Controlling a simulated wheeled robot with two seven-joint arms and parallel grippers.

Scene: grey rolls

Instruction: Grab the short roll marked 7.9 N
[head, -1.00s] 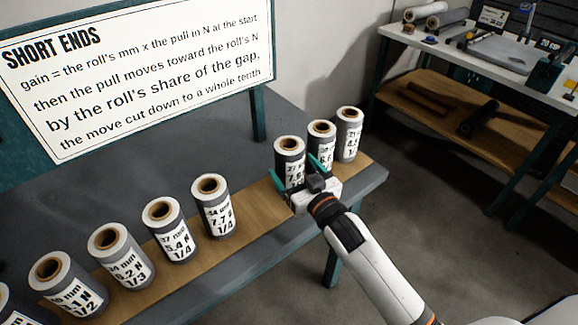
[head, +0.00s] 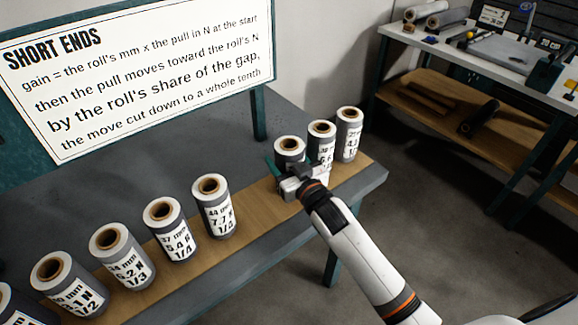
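My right gripper (head: 288,163) is at the third roll from the right end (head: 290,145), a grey roll with a white top rim and brown core. The roll stands upright on the wooden strip. The gripper's teal fingers reach along its sides; the left finger looks slightly apart from it, so the gripper seems open. The gripper covers most of its label, so I cannot read its newton value now. To its left stands a roll marked 7.7 N, 1/4 (head: 214,207). My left gripper is not in view.
Close at the gripper's right stand two rolls, a middle one (head: 321,142) and an end one (head: 348,135). A SHORT ENDS sign (head: 140,70) stands behind.

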